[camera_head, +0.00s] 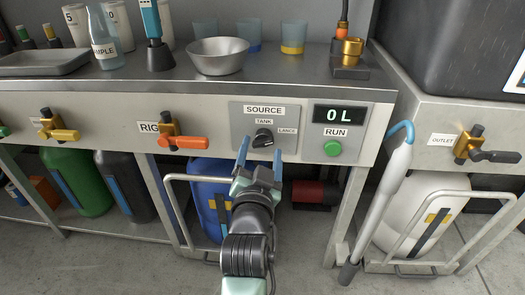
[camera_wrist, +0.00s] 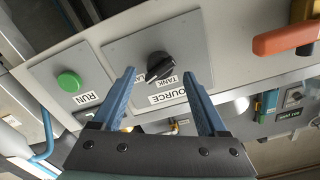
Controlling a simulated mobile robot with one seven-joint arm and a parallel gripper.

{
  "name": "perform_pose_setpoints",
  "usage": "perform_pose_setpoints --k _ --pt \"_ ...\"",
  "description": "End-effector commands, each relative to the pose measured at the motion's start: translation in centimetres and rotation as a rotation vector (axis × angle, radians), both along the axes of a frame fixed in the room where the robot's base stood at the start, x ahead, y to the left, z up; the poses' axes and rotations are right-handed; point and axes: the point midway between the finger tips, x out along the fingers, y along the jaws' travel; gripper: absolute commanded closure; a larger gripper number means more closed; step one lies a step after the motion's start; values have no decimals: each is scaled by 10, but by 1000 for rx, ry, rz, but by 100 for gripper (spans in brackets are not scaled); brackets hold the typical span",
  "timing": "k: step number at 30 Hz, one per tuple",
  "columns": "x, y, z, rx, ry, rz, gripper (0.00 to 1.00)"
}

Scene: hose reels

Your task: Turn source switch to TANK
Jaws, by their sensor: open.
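The source switch (camera_head: 263,138) is a black rotary knob on a grey panel under the SOURCE label. It also shows in the wrist view (camera_wrist: 158,64). The TANK label (camera_head: 264,121) is above the knob and the LANCE label (camera_head: 287,131) is to its right in the head view. The knob's bar is tilted in the wrist view; I cannot tell which label it points to. My gripper (camera_head: 260,158) is open and empty, just in front of and below the knob. In the wrist view its blue fingers (camera_wrist: 158,75) lie on either side of the knob, with no clear contact.
The green RUN button (camera_head: 332,148) is right of the switch, under a display (camera_head: 339,114) reading 0 L. An orange-handled valve (camera_head: 182,142) is to the left. A grey lance (camera_head: 376,205) leans at the right. Bowl (camera_head: 218,55) and cups stand on the counter above.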

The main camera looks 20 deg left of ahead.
Motion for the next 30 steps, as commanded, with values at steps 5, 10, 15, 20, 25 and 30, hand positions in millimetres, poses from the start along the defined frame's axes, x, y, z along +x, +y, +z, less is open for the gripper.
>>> perform_pose_setpoints --k 5,10,15,20,25,30 --pt "18 6 -1 0 -1 0 24" --pt "25 8 0 0 0 1 24" --pt "25 8 0 0 1 0 24" --pt "25 8 0 0 1 0 33" --pt "25 7 0 0 1 0 64" --pt "25 7 0 0 0 0 94"
